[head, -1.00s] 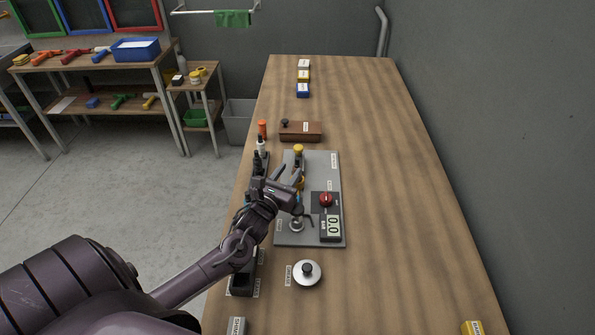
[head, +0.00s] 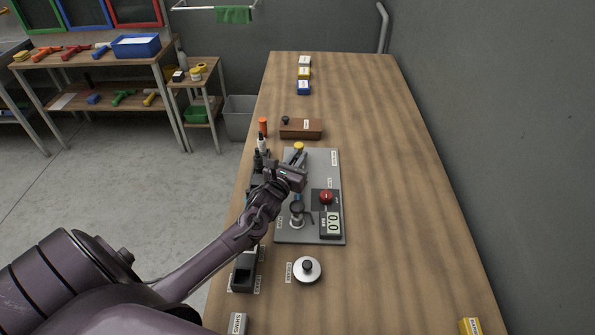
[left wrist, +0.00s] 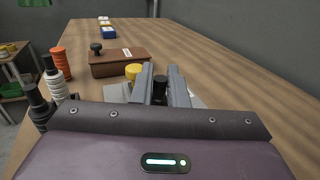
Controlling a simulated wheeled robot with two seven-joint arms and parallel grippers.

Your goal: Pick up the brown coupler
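No clearly brown coupler can be made out. My left gripper (head: 299,158) is over the far part of the grey board (head: 322,235), pointing away from me. In the left wrist view its two fingers (left wrist: 162,85) stand a little apart, with a small black cylinder (left wrist: 160,90) between them. I cannot tell whether the fingers touch it. A yellow cap (left wrist: 133,71) is just left of the fingers. A dark rack (head: 243,278) at the table's left edge is partly hidden by my arm. A white piece (left wrist: 58,91) and an orange piece (left wrist: 61,63) stand near its far end.
A brown box (head: 301,128) with a black knob lies beyond the board. The board carries a red knob (head: 326,196) and a display (head: 331,223). A silver disc (head: 307,270) is nearer me.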

